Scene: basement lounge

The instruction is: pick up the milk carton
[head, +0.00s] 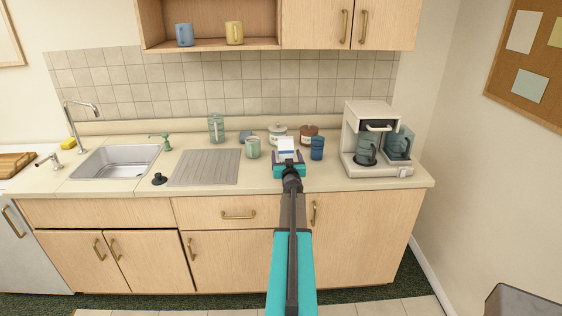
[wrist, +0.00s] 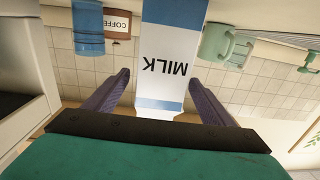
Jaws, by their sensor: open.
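The milk carton (head: 286,144) is white with blue bands and stands on the counter, partly hidden behind my gripper in the head view. In the wrist view the carton (wrist: 168,62) appears upside down, with the word MILK readable on its face. My gripper (head: 287,158) is open in front of the carton. In the wrist view the two purple fingers of my gripper (wrist: 163,80) are spread, one to each side of the carton's near end. The fingers are not visibly pressed on the carton.
A blue cup (head: 317,148) stands close right of the carton and a green mug (head: 253,147) left. Canisters (head: 309,135) stand behind. A coffee machine (head: 376,140) is farther right. A drainboard (head: 205,167) and sink (head: 115,161) lie left. The counter front is mostly clear.

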